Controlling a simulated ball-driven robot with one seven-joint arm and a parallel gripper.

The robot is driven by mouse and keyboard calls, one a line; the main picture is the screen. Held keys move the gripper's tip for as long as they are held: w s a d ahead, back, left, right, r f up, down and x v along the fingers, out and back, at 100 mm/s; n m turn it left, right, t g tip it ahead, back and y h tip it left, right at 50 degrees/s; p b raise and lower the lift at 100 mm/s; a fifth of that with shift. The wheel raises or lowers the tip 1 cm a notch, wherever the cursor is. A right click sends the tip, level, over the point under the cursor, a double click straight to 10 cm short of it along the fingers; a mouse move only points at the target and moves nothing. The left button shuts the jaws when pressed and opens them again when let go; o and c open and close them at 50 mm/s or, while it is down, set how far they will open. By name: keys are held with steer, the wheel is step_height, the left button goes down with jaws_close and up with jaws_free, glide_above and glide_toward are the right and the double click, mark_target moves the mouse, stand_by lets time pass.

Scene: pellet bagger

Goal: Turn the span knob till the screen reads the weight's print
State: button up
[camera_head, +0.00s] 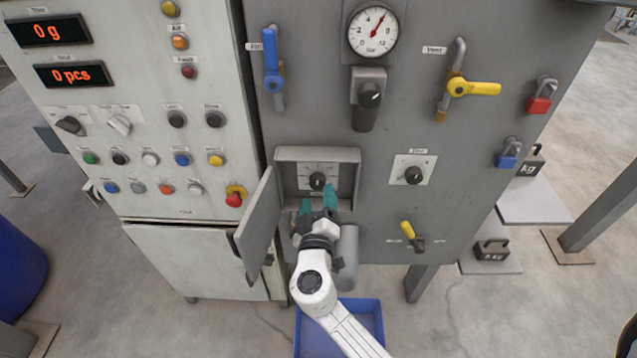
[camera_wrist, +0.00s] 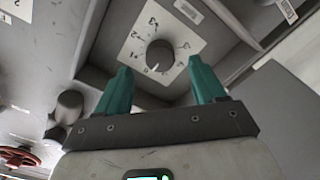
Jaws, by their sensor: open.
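The black span knob (camera_head: 317,181) sits on a white dial plate inside an open recessed box (camera_head: 318,154) on the grey panel. In the wrist view the knob (camera_wrist: 160,55) lies between and beyond my fingertips, with numbers around it. My gripper (camera_head: 319,200) has teal fingers, open and apart, just in front of the knob and not touching it as far as I see; it also shows in the wrist view (camera_wrist: 160,78).
The box's door (camera_head: 256,228) hangs open at the left of my gripper. A second weight (camera_head: 531,161) stands on a pale plate at the right. A blue bin (camera_head: 374,307) stands on the floor below.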

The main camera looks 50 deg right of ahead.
mark_target(318, 187)
steer(key=shift+p+x, duration=0.45)
steer(key=shift+x, duration=1.9)
steer(key=c, duration=1.1)
steer(key=shift+o, duration=0.2)
steer(key=shift+f, duration=0.1)
